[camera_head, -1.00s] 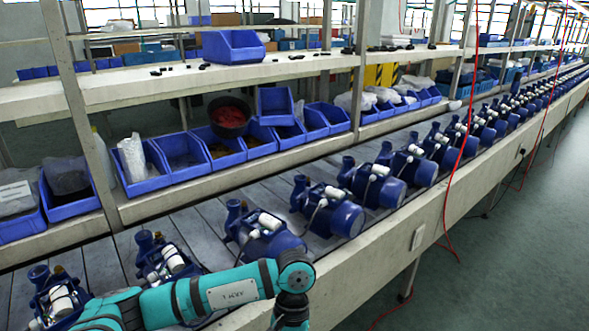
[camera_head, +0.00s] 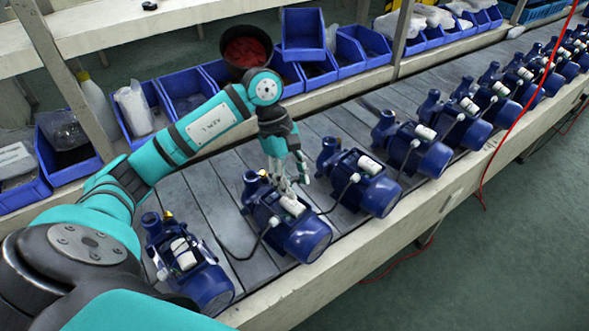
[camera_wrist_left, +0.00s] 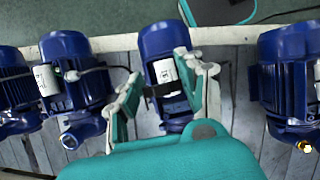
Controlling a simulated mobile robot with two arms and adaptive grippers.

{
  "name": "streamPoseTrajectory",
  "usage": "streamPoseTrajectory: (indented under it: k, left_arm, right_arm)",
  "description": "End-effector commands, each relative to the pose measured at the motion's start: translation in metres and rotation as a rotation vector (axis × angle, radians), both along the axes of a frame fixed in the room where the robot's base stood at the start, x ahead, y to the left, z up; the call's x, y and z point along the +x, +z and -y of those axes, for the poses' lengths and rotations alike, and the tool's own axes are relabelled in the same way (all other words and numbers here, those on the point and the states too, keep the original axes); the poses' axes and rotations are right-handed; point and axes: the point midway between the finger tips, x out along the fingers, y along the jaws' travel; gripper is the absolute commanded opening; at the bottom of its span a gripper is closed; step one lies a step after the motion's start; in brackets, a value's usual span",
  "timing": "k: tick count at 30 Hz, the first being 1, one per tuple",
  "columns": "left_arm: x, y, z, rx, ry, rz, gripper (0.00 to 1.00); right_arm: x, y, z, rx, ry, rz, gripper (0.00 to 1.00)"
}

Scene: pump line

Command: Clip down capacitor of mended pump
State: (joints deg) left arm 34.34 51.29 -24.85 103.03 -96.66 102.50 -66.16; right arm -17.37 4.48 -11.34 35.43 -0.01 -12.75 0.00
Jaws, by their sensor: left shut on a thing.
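The pump (camera_head: 300,235) under my left gripper is blue and stands on the line, with a white capacitor (camera_head: 293,206) on its top. My left gripper (camera_head: 287,186) points down just above this capacitor. In the left wrist view, the capacitor (camera_wrist_left: 166,72) shows between the fingers of my left gripper (camera_wrist_left: 158,82). A black clip (camera_wrist_left: 162,89) spans the gap between those fingers, across the near end of the capacitor; the gripper is shut on it. I cannot tell whether the clip is seated on the pump. My right gripper is not in view.
Neighbouring blue pumps stand close on both sides, one at the front left (camera_head: 190,262) and one to the right (camera_head: 362,182). Blue bins (camera_head: 188,90) line the shelf behind. A red cable (camera_head: 522,115) hangs at the right. Bare slats (camera_head: 205,195) lie behind the pumps.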

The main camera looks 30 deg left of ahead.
Motion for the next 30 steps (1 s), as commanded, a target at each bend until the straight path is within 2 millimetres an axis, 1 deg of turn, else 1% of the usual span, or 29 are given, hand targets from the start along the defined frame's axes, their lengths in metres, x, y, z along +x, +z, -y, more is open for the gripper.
streamPoseTrajectory:
  k: [3,8,17,19,24,30]
  left_arm:
    - [0.0,-0.008,0.0,0.0,-0.002,-0.001,0.28]
    - [-0.001,-0.021,0.0,-0.001,-0.003,-0.002,0.28]
    - [-0.001,-0.051,0.001,-0.001,-0.004,-0.001,0.28]
    - [0.0,-0.058,0.0,0.001,-0.004,0.001,0.28]
    - [0.0,-0.064,0.0,0.001,-0.004,0.001,0.28]
    - [0.0,-0.064,0.0,0.001,-0.003,0.0,0.28]
  right_arm:
    - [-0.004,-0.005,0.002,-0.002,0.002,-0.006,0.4]
    - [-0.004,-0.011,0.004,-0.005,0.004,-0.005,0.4]
    - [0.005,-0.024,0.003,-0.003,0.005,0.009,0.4]
    - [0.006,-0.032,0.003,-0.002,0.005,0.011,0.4]
    - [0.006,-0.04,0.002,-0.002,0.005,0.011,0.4]
    - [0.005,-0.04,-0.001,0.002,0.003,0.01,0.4]
